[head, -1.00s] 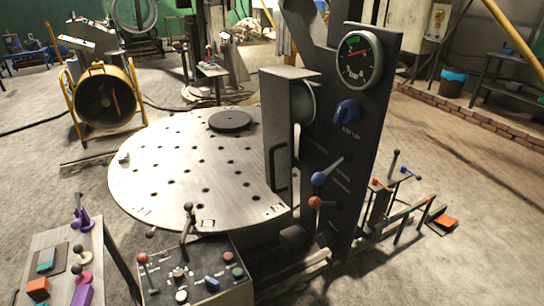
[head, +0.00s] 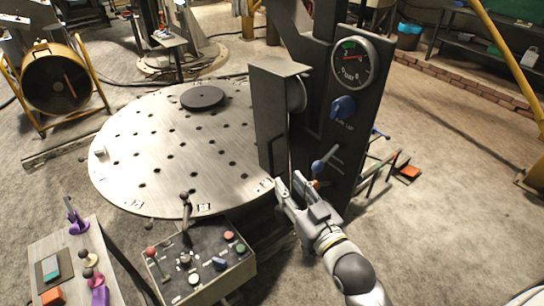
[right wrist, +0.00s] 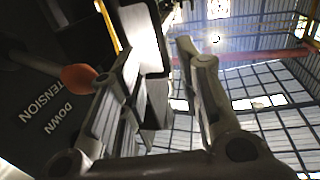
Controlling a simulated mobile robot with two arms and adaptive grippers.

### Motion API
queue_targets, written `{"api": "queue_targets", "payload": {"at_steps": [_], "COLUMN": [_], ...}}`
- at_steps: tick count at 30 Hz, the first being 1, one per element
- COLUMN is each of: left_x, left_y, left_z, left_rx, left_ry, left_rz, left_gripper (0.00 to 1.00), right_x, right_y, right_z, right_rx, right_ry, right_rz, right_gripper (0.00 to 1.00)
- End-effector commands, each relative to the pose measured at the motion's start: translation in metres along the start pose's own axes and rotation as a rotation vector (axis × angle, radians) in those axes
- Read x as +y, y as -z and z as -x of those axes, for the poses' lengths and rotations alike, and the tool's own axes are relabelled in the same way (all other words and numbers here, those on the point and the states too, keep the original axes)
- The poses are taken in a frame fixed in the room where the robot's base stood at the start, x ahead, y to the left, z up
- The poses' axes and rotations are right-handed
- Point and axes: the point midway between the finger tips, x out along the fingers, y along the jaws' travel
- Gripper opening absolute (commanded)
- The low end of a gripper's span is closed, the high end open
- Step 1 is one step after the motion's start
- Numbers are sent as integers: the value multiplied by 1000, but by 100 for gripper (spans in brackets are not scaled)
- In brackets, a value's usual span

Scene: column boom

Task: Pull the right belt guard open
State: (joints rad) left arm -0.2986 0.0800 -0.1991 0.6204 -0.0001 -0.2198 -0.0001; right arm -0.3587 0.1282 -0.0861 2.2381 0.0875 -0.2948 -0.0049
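A tall grey belt guard (head: 268,115) stands on the left side of the dark column (head: 345,115), in front of a pulley. Its dark handle (head: 272,155) is on its lower right edge. I cannot tell from its look which guard the task names. My right gripper (head: 289,182) is just below the handle, fingers pointing up and forward. In the right wrist view the fingers (right wrist: 160,55) are apart, with grey and dark surfaces behind the gap. No contact with the handle can be made out. My left gripper is not in view.
A blue-knobbed lever (head: 319,166) and an orange knob (head: 315,184) are close to my right gripper. The orange knob also shows in the right wrist view (right wrist: 78,78). A round perforated table (head: 150,150) and a control box (head: 200,265) lie to the left.

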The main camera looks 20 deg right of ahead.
Motion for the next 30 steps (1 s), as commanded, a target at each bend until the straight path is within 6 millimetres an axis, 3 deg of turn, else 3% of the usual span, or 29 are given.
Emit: {"api": "queue_targets", "payload": {"at_steps": [18, 30], "left_x": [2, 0], "left_y": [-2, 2], "left_z": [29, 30], "left_rx": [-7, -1], "left_ry": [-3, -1], "left_rz": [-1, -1], "left_gripper": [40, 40], "right_x": [0, 0], "right_y": [1, -1], "right_z": [-94, -104], "right_rx": [-1, -1], "right_ry": [0, 0], "right_rz": [-2, -1], "right_gripper": [32, 32]}}
